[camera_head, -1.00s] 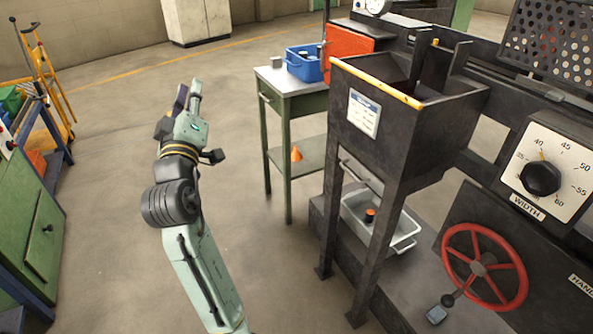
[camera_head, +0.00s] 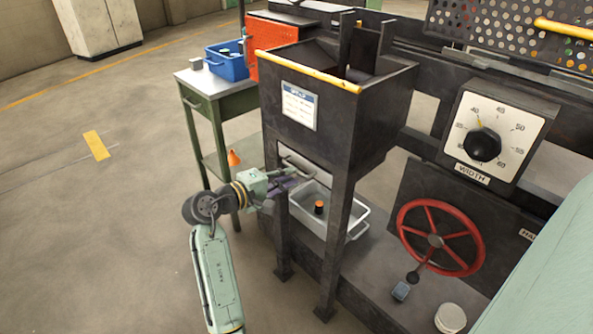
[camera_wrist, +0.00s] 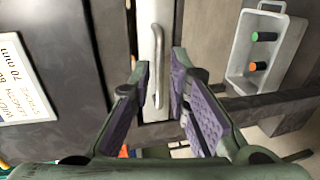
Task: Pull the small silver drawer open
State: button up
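The small silver drawer (camera_head: 322,178) sits under the dark hopper box, and its pale front with a bar handle shows partly behind my gripper. In the wrist view, its silver front (camera_wrist: 149,28) is a narrow upright strip with a curved handle (camera_wrist: 157,68). My gripper (camera_wrist: 160,70) is open, with one purple-padded finger on each side of the handle, which shows between the fingertips. I cannot tell whether either finger touches it. In the head view, my gripper (camera_head: 291,181) is at the hopper's front left leg. The drawer looks shut.
A grey bin (camera_head: 352,215) with an orange-topped item stands below the drawer. The dark hopper (camera_head: 325,100) is above. A green table (camera_head: 236,103) with a blue crate (camera_head: 228,66) stands behind left. A red handwheel (camera_head: 437,240) is at right. Floor at left is clear.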

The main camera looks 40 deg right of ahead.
aim_at(299, 172)
jog(key=shift+x, duration=2.3)
jog(key=shift+w, duration=0.1)
grip_shut()
